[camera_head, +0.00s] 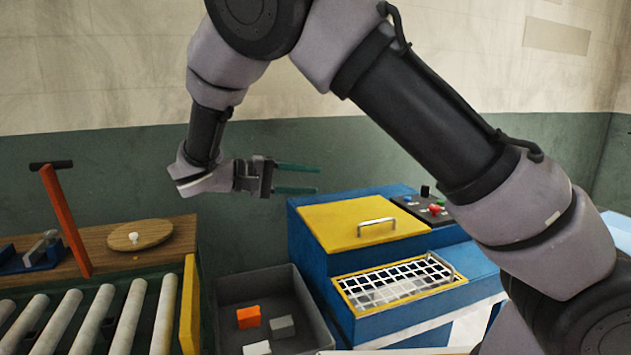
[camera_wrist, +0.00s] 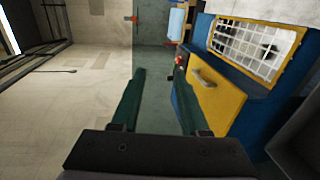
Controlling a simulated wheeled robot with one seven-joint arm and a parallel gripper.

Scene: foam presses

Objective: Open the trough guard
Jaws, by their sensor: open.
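A blue press (camera_head: 297,238) stands right of centre in the head view. Its top carries a flat yellow lid (camera_head: 345,219) with a metal bar handle (camera_head: 377,223), lying closed. In front of the lid, a white grid (camera_head: 395,282) sits in a yellow frame, lying down over its opening. I cannot tell for sure which of the two is the trough guard. Both show in the wrist view, the lid (camera_wrist: 217,103) and the grid (camera_wrist: 252,45). My gripper (camera_head: 318,179) is open and empty, its green fingers in the air above the press's back left, touching nothing.
A control panel (camera_head: 424,208) with a red button is at the press's back right. A grey bin (camera_head: 228,292) with several blocks stands left of the press. Further left are a roller conveyor (camera_head: 92,318) and a wooden top with a round board (camera_head: 140,235). A green-and-cream wall is behind.

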